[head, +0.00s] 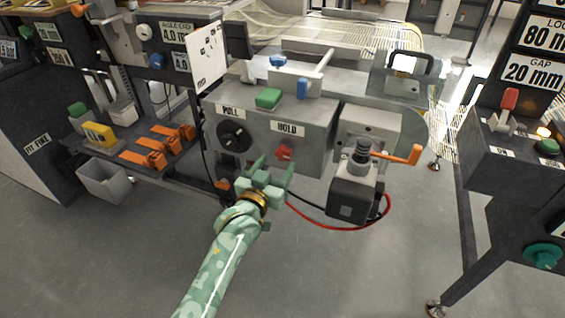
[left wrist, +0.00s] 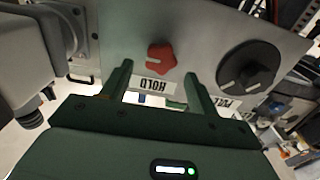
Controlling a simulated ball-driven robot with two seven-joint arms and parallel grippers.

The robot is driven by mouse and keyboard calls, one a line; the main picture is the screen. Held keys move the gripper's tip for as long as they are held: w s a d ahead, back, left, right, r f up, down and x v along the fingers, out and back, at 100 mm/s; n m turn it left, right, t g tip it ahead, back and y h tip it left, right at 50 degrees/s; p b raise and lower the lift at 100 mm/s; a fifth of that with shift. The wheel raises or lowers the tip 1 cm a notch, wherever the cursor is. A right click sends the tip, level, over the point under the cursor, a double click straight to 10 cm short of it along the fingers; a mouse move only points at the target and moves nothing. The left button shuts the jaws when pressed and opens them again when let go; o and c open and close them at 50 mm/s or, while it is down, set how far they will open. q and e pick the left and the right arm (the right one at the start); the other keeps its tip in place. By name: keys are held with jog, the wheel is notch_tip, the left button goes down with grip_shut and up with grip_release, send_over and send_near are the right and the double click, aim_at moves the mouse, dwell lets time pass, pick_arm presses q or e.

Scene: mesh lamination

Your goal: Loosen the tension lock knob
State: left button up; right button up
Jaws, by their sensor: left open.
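A red lobed knob (head: 285,152) sits on the grey panel's front face below a HOLD label (head: 287,127); neither label in view names the tension lock. A round black dial (head: 234,136) with a white pointer mark is to its left, by the PULL label. In the left wrist view the panel appears inverted, with the red knob (left wrist: 161,58) just beyond the fingertips and the black dial (left wrist: 248,68) to the right. My left gripper (head: 273,166) is open and empty in front of the panel, its fingertips framing the red knob without visible contact. My right gripper is not in view.
A green button (head: 269,98) and a blue one (head: 303,88) stand on top of the panel box. A motor block with an orange-handled lever (head: 400,155) and a hanging red cable (head: 340,226) are at right. Open floor lies below.

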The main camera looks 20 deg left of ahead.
aim_at(282, 154)
pick_arm(q)
jog(key=w, duration=0.1)
jog(key=w+b, duration=0.1)
jog(key=shift+w+f, duration=0.2)
jog(key=shift+w, duration=0.15)
jog(key=shift+w+r, duration=0.25)
jog(key=shift+w, duration=0.15)
jog(key=c, duration=1)
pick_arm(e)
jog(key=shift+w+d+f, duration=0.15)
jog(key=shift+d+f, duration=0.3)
